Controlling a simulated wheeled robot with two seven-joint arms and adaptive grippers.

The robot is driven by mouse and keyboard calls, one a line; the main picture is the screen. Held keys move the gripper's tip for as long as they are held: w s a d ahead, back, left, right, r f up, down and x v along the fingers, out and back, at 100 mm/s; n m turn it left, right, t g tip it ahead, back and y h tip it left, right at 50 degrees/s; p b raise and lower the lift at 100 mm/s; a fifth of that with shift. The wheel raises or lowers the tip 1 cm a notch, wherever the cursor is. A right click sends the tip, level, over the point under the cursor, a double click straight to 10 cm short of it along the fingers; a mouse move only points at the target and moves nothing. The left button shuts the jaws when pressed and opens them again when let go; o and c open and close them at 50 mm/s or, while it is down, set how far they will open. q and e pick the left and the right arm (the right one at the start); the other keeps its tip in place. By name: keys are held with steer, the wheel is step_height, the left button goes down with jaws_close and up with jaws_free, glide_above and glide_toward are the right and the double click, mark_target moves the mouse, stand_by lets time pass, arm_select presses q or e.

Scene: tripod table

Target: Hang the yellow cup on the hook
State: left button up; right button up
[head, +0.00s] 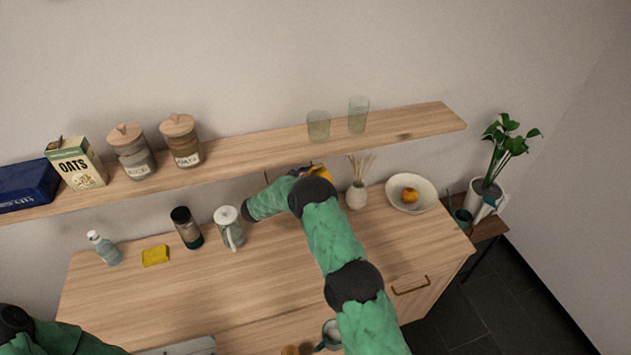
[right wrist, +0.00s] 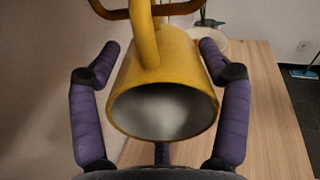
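The yellow cup (right wrist: 168,112) lies on its side in the right wrist view, mouth toward the camera. Its handle (right wrist: 145,38) points up. My right gripper (right wrist: 157,58) has its purple fingers on both sides of the cup, with gaps showing near the fingertips. Curved brownish bars (right wrist: 181,9), apparently the hook, cross behind the handle at the top edge; I cannot tell whether the handle is looped over them. In the head view a bit of the cup (head: 320,168) shows beneath the shelf, mostly hidden by my right arm. My left gripper is out of view.
The wooden shelf (head: 245,150) with jars and glasses runs above the cup. The counter's left middle is clear.

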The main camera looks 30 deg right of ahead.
steer(key=shift+o, duration=0.5)
steer(key=a, duration=0.8)
steer(key=shift+s, duration=0.25)
